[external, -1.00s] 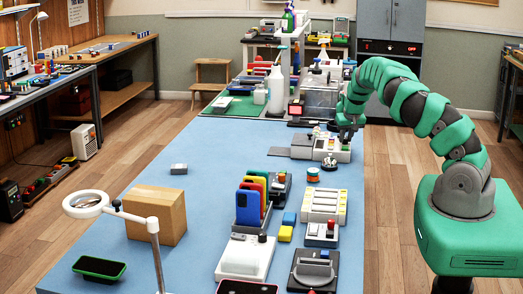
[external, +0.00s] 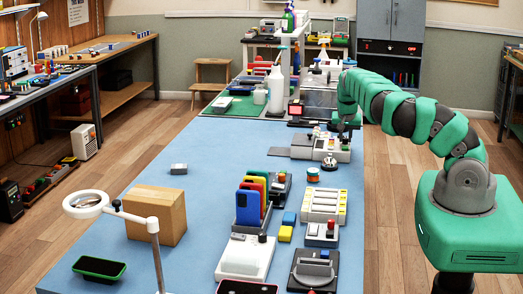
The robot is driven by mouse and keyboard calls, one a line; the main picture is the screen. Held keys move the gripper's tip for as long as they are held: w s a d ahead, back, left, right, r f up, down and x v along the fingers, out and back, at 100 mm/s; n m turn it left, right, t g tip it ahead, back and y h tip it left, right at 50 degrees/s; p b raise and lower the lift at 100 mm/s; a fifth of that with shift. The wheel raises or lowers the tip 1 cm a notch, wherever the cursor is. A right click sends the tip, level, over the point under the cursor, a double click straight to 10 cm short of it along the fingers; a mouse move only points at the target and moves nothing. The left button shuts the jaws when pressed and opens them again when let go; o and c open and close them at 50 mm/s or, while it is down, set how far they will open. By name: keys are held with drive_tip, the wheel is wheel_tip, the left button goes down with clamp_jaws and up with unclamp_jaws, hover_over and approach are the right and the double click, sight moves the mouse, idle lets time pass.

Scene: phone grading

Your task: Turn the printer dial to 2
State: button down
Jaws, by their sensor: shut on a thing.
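The printer (external: 304,148) is a light grey and white device near the far right end of the blue table. Its dial is too small to make out and appears hidden behind my gripper. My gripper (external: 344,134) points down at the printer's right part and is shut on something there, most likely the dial. I cannot read the dial's setting from this distance.
A round metal-topped piece (external: 329,162) and an orange-and-green spool (external: 313,174) stand just in front of the printer. Coloured phones (external: 249,205) stand in a rack nearer. A magnifier lamp (external: 87,204) and wooden block (external: 158,213) are at left.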

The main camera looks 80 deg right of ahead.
drive_tip(key=c, duration=1.3)
unclamp_jaws()
drive_tip(key=shift+b+v, duration=0.7)
drive_tip(key=shift+v, duration=6.05)
drive_tip(key=shift+w+r, duration=0.1)
